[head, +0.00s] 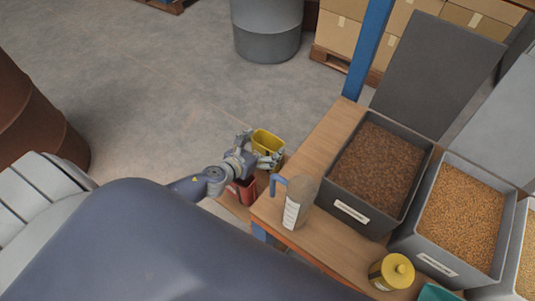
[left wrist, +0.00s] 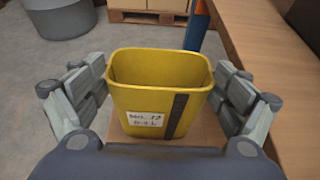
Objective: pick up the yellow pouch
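The yellow pouch (head: 268,140) looks like an open-topped yellow container beside the wooden table. In the left wrist view the pouch (left wrist: 160,90) stands upright, with a white label and a dark vertical strip on its front. My left gripper (head: 257,150) is at the pouch. The inside of the pouch looks empty. My right gripper does not show in either view.
A red container (head: 243,191) stands just behind my left gripper. The wooden table (head: 322,150) is to the right, holding a clear jug (head: 298,203), a yellow-lidded jar (head: 391,272) and dark bins of grain (head: 350,212). A blue post (head: 369,48) rises at the table's far end.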

